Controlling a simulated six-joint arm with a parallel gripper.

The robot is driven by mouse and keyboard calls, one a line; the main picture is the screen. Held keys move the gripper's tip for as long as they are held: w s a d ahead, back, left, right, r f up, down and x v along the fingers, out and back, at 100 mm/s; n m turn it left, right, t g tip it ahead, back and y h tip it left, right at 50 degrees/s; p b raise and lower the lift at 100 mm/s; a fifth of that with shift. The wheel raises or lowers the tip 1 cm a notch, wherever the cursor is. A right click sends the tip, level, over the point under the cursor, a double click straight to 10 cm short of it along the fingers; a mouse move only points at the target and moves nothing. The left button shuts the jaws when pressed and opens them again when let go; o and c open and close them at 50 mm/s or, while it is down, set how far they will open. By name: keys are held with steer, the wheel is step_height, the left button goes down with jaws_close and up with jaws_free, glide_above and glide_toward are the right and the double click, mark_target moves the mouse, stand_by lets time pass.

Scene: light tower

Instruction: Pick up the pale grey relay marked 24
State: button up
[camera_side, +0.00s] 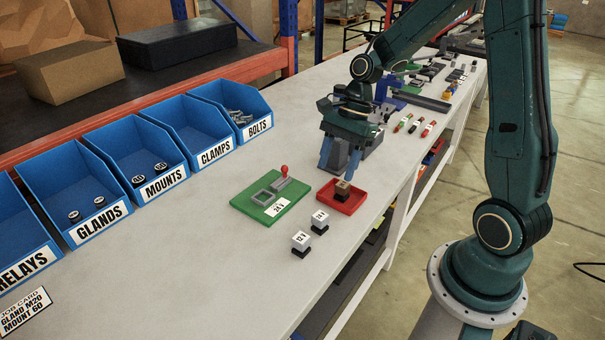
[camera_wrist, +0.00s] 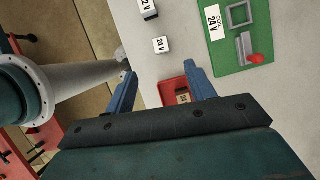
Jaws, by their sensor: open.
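The pale grey relay marked 24 (camera_side: 320,221) stands upright on the bench on a dark base, left of the red tray. In the wrist view it (camera_wrist: 161,45) lies ahead of the fingertips, roughly centred between them, its "24 V" label readable. A similar pale grey relay (camera_side: 301,243) stands just nearer the camera; in the wrist view it (camera_wrist: 148,9) is cut by the top edge and seems marked 12 V. My gripper (camera_side: 341,160) is open and empty, above the bench beyond the red tray. Its two blue fingers (camera_wrist: 160,70) show in the wrist view.
A red tray (camera_side: 327,200) holds a tan relay (camera_side: 342,187). A green board (camera_side: 245,203) with a grey socket, red-knobbed lever and 24 V label lies left of it. Blue bins (camera_side: 103,226) line the back edge. Tools (camera_side: 417,125) lie beyond. Bench front is clear.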

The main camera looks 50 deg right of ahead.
glide_toward(321, 215)
steer(key=shift+a+x, duration=0.2)
steer(key=shift+x, duration=2.35)
steer(key=shift+x, duration=2.45)
steer(key=shift+d, duration=0.1)
steer(key=shift+c, duration=0.2)
steer(key=c, duration=1)
